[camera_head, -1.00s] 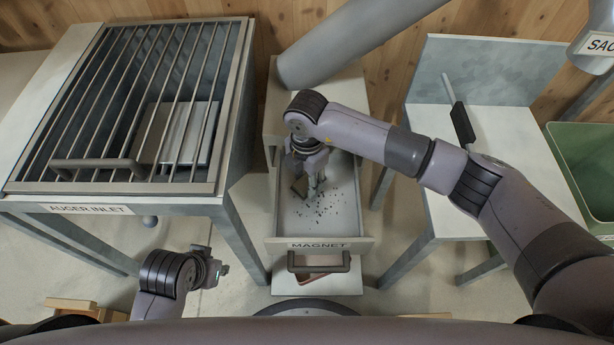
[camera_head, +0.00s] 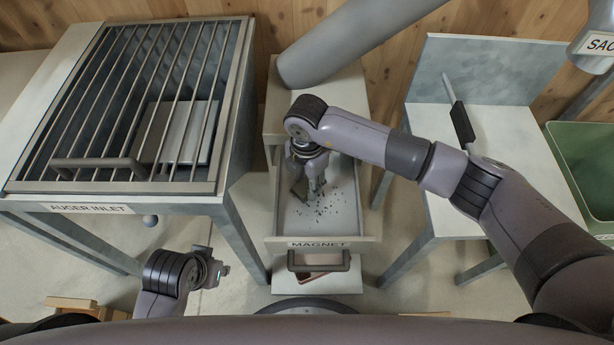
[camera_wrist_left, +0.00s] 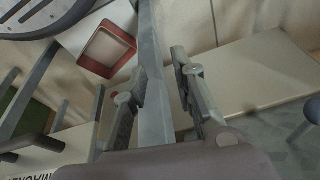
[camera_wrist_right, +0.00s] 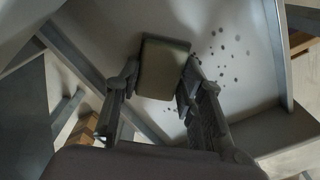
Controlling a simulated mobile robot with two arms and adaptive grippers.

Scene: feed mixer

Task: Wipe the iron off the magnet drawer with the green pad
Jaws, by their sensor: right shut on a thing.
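The magnet drawer (camera_head: 318,244) is pulled open below the large pipe. Dark iron bits (camera_head: 335,208) lie scattered on its pale floor, mostly right of centre; they also show in the right wrist view (camera_wrist_right: 226,58). My right gripper (camera_head: 311,182) is inside the drawer, shut on the green pad (camera_wrist_right: 163,68), which looks dull olive. The pad is at the drawer floor, left of most of the bits; exact contact is hard to tell. My left gripper (camera_head: 217,268) is open and empty, low and left of the drawer; its parted fingers show in the left wrist view (camera_wrist_left: 163,88).
The auger inlet (camera_head: 130,100) with its barred grate stands left. A pale table (camera_head: 490,150) with a dark-handled tool (camera_head: 461,122) stands right, beside a green bin (camera_head: 585,165). A red-rimmed tray (camera_wrist_left: 107,49) lies beneath the drawer.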

